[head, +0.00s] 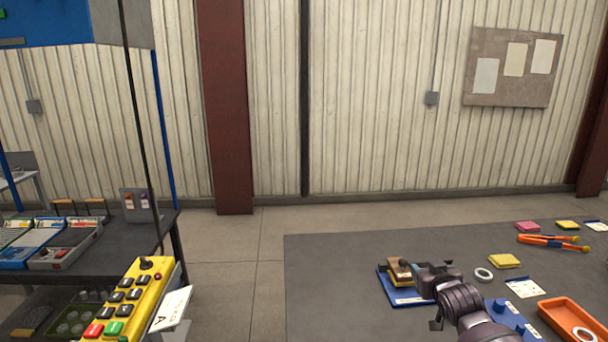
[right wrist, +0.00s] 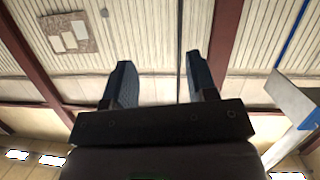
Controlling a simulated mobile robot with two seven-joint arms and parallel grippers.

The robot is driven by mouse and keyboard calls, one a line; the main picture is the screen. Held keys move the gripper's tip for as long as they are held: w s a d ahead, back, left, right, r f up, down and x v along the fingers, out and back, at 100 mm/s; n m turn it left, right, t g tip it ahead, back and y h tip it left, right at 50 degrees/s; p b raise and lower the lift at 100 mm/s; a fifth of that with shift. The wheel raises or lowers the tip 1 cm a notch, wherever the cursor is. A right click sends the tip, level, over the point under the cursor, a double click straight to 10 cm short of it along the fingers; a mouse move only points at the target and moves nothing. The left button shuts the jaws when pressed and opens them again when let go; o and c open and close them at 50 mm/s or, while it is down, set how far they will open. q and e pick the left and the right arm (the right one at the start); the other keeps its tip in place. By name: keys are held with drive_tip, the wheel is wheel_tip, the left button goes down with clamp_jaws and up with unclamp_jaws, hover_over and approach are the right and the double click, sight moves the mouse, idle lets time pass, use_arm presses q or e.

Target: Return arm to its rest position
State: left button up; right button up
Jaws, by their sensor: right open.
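My right arm comes in from the lower right of the head view, over the dark table (head: 330,290). Its gripper (head: 428,277) is beside a tan and dark block (head: 400,270) on a blue base; I cannot tell how far above the table it is. In the right wrist view the two dark fingers (right wrist: 157,85) stand wide apart, with nothing between them. They point toward the ribbed wall, away from the tabletop. My left gripper is not in view.
On the table are an orange tray (head: 572,318), a white ring (head: 483,275), a yellow pad (head: 504,261) and orange-handled tongs (head: 552,242). A yellow push-button pendant (head: 130,305) hangs at the lower left. Another bench (head: 110,246) holds bins. The table's left part is clear.

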drive_tip(key=s+a+f+g, duration=0.1)
drive_tip(key=s+f, duration=0.6)
drive_tip(key=s, duration=0.6)
drive_tip(key=s+a+f+g+b, duration=0.1)
drive_tip(key=s+f, duration=0.6)
drive_tip(key=s, duration=0.6)
drive_tip(key=s+a+f+g, duration=0.1)
drive_tip(key=s+f, duration=0.6)
drive_tip(key=s, duration=0.7)
drive_tip(key=shift+f+b, duration=0.2)
drive_tip(key=shift+b, duration=0.1)
